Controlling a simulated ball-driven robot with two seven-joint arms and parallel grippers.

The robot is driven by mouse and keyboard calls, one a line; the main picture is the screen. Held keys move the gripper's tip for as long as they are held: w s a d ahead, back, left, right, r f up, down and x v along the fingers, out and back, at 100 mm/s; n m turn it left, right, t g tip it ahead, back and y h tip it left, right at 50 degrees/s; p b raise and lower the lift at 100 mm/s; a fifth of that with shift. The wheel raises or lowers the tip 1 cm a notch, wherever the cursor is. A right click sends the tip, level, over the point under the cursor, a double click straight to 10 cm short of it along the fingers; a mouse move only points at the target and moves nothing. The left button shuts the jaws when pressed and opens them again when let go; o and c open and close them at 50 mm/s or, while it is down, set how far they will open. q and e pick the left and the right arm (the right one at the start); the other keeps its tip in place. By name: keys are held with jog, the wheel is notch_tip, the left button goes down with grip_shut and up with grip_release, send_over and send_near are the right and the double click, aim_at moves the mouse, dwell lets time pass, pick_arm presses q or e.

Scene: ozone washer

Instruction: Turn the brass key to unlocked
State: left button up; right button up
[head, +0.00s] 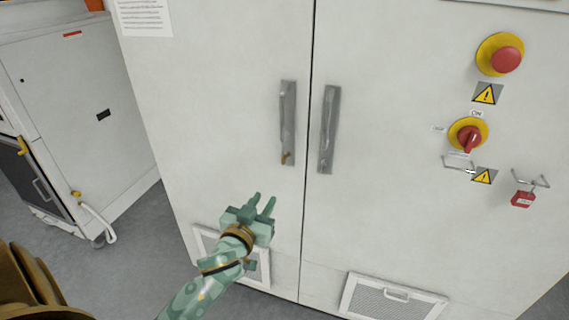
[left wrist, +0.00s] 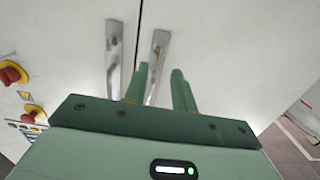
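The small brass key (head: 285,158) sits at the lower end of the grey left door handle (head: 288,115) on the white cabinet. It is too small to tell which way it is turned. In the left wrist view, a small brass-dark piece, likely the key (left wrist: 157,52), shows on the right-hand handle. My left gripper (head: 262,201) is green, open and empty, below and a little left of the key, apart from it. In the left wrist view its two fingers (left wrist: 160,67) stand apart, with the handle showing between and beyond them. My right gripper is in neither view.
A second handle (head: 329,130) is on the right door. Further right are a red emergency button (head: 506,60), a red rotary switch (head: 469,138) and a red padlock (head: 523,199). Vent grilles (head: 392,298) lie low on the doors. A grey machine (head: 75,110) stands at left.

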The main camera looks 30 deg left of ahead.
aim_at(284, 164)
pick_arm(q)
jog(key=r+x, duration=0.1)
jog(key=x, duration=0.4)
jog(key=r+b+x, duration=0.1)
jog(key=x, duration=0.4)
jog(key=r+b+x, duration=0.1)
jog(key=x, duration=0.5)
jog(key=shift+a+r, duration=0.15)
grip_shut()
